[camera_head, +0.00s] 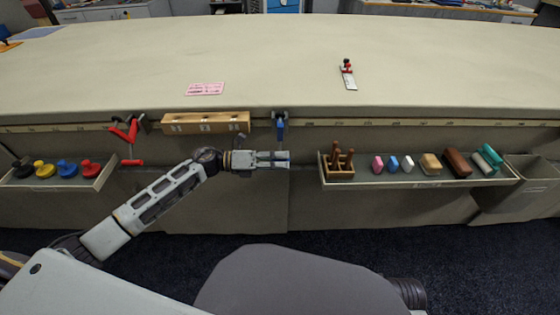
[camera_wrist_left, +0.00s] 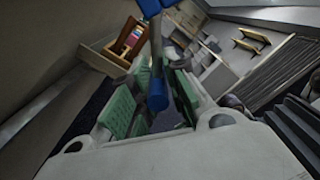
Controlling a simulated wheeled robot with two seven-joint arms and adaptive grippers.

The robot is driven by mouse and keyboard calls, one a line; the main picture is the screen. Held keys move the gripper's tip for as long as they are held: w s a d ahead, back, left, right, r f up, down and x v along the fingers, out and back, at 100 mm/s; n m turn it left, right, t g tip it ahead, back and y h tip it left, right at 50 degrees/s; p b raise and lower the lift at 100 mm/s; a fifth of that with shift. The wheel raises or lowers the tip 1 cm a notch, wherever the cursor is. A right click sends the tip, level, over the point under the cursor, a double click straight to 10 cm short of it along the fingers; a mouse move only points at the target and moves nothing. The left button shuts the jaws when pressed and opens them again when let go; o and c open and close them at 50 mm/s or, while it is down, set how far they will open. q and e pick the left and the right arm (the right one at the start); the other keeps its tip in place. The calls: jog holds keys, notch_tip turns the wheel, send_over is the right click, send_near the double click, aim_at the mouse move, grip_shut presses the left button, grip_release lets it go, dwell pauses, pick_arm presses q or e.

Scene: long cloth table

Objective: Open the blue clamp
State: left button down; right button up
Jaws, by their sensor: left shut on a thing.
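The blue clamp (camera_head: 280,130) sits at the table's front edge, its dark metal head (camera_head: 280,115) at the rim and its blue arm hanging down. My left gripper (camera_head: 284,159) is just below it, pointing right, shut around the clamp's lower end. In the left wrist view the blue handle (camera_wrist_left: 157,95) runs down between the green finger pads of my left gripper (camera_wrist_left: 158,108). The clamp's lower tip is hidden by the fingers in the head view. I cannot tell how far the clamp's jaw is open. My right gripper is not in view.
A red clamp (camera_head: 131,131) and a wooden block (camera_head: 205,123) are at the front edge on the left. A tray (camera_head: 104,183) of colored knobs hangs left; a tray (camera_head: 430,183) of blocks hangs right. A toggle clamp (camera_head: 348,76) and pink note (camera_head: 205,89) lie on the mostly clear table.

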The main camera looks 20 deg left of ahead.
pick_arm(q)
jog(key=shift+s+f, duration=0.15)
jog(key=shift+f, duration=0.25)
jog(key=c, duration=1.4)
grip_release()
jog(key=shift+o, duration=0.2)
jog(key=shift+r, duration=0.15)
jog(key=v, duration=1.2)
